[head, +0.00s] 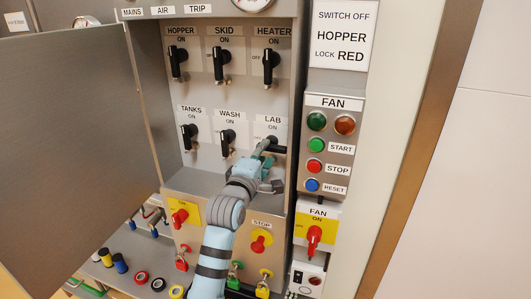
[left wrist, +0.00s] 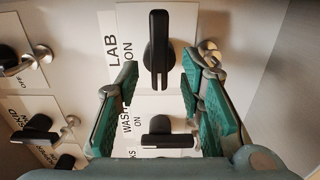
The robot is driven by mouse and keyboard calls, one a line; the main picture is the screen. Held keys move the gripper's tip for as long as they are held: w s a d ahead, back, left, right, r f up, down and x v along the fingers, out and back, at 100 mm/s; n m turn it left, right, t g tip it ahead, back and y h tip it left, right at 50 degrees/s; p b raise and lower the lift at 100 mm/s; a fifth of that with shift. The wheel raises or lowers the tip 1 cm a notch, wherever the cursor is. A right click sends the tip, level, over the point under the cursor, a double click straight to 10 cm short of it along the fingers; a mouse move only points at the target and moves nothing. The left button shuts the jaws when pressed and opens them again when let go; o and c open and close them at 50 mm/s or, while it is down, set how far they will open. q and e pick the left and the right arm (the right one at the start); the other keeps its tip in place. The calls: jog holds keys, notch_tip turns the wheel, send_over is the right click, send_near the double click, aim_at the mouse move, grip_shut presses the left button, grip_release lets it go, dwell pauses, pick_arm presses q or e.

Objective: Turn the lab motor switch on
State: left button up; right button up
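The LAB switch (head: 277,147) sits at the right end of the lower switch row in the head view, partly hidden by my gripper. In the left wrist view its black handle (left wrist: 158,55) lies crosswise to the LAB label's upright direction, level rather than pointing to ON. My left gripper (head: 268,151) is at this switch. In the left wrist view its green fingers (left wrist: 160,72) are open, one on each side of the handle's line, with gaps visible and no clear contact. My right gripper is not in view.
The WASH switch (head: 227,140) is close beside the gripper, its handle upright. The HEATER switch (head: 269,66) is above. The FAN button box (head: 330,150) stands to the right. An open cabinet door (head: 80,140) blocks the left. The STOP button (head: 260,243) is below.

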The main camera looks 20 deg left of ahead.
pick_arm(q)
jog(key=shift+w, duration=0.85)
grip_shut()
